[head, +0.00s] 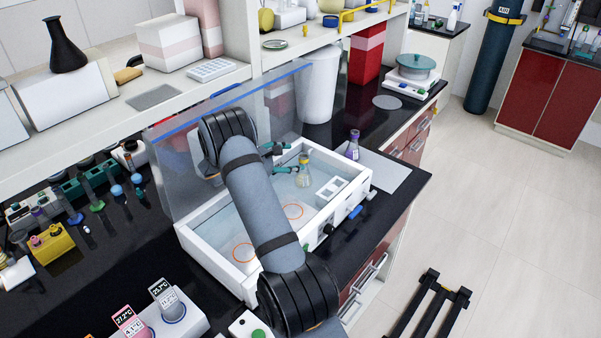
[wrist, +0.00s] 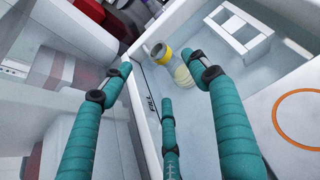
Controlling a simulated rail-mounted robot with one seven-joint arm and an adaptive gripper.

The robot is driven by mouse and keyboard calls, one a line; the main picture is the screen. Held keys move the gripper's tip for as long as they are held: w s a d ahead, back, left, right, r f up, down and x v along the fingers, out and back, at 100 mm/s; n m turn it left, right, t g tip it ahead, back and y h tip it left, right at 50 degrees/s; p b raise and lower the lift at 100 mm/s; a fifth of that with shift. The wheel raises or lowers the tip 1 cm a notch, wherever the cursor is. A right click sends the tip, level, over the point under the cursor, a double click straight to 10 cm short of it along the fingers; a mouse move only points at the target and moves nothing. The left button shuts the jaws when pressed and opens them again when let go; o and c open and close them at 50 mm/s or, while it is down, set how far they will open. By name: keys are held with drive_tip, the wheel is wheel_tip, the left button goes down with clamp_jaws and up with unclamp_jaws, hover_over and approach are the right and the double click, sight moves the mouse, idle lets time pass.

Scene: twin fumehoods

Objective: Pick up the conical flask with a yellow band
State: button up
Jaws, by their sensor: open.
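The conical flask with a yellow band (head: 303,174) stands upright inside a white open-topped basin (head: 190,243), near its back wall. It holds pale yellow contents. In the wrist view the flask (wrist: 181,75) shows its yellow-banded neck and grey mouth, beyond and between the fingertips. My gripper (head: 285,159) reaches into the back of the basin just left of the flask. In the wrist view my gripper (wrist: 162,75) has its teal fingers spread wide with nothing between them. I cannot tell how far the tips are from the glass.
A white rack with square openings (head: 332,188) sits right of the flask in the basin. A clear raised panel (head: 180,150) stands along the basin's left side. A purple-banded flask (head: 352,150) stands outside on a grey mat (head: 385,176). A white bin (head: 318,85) stands behind.

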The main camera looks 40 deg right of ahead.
sight(299, 162)
drive_tip(key=p+x, duration=0.2)
drive_tip(key=x, duration=0.1)
drive_tip(key=p+x, duration=0.1)
drive_tip(key=x, duration=0.1)
drive_tip(key=shift+s, duration=0.3)
drive_tip(key=shift+w+d+f, duration=0.1)
drive_tip(key=shift+d+f, duration=0.1)
drive_tip(key=shift+f, duration=0.1)
drive_tip(key=c, duration=0.3)
drive_tip(key=c, duration=1.1)
drive_tip(key=shift+r, duration=0.1)
clamp_jaws()
